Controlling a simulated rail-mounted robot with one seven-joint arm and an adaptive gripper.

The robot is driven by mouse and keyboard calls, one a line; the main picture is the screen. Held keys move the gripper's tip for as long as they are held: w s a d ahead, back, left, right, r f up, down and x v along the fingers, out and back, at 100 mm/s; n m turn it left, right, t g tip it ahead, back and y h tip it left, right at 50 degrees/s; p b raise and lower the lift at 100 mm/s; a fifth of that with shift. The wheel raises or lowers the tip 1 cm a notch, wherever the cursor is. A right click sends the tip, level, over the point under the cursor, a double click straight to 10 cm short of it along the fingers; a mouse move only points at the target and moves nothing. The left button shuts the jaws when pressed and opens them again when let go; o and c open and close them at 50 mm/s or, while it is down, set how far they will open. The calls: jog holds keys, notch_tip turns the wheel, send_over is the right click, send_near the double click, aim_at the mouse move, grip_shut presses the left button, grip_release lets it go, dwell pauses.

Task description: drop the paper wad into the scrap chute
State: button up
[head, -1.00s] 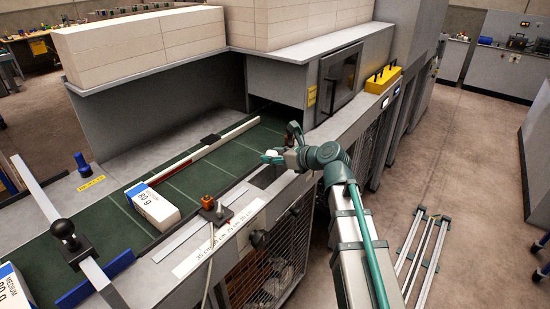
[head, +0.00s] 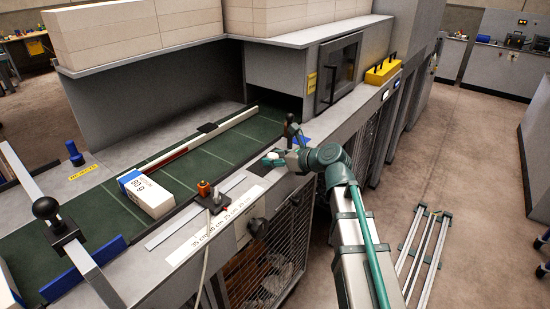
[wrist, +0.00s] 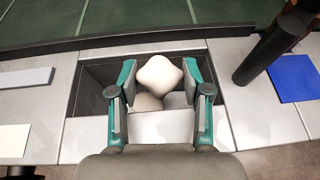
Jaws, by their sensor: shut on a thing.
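The paper wad (wrist: 158,75) is a cream, rounded lump between the fingertips of my gripper (wrist: 159,78), which is shut on it. In the head view the wad (head: 272,155) is a small pale spot at my gripper (head: 274,158), partly hidden by it. In the wrist view my gripper is over the rectangular scrap chute opening (wrist: 92,84) in the grey counter. Pale lumps lie lower inside the opening, partly hidden by the wad and fingers.
A dark post (wrist: 262,58) and a blue pad (wrist: 293,78) stand right of the opening. A green conveyor (head: 195,165) carries a white and blue ream (head: 148,195). A mesh-fronted bin (head: 275,255) is below the counter.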

jog(key=o, duration=0.8)
jog(key=v, duration=1.2)
jog(key=shift+r, duration=0.1)
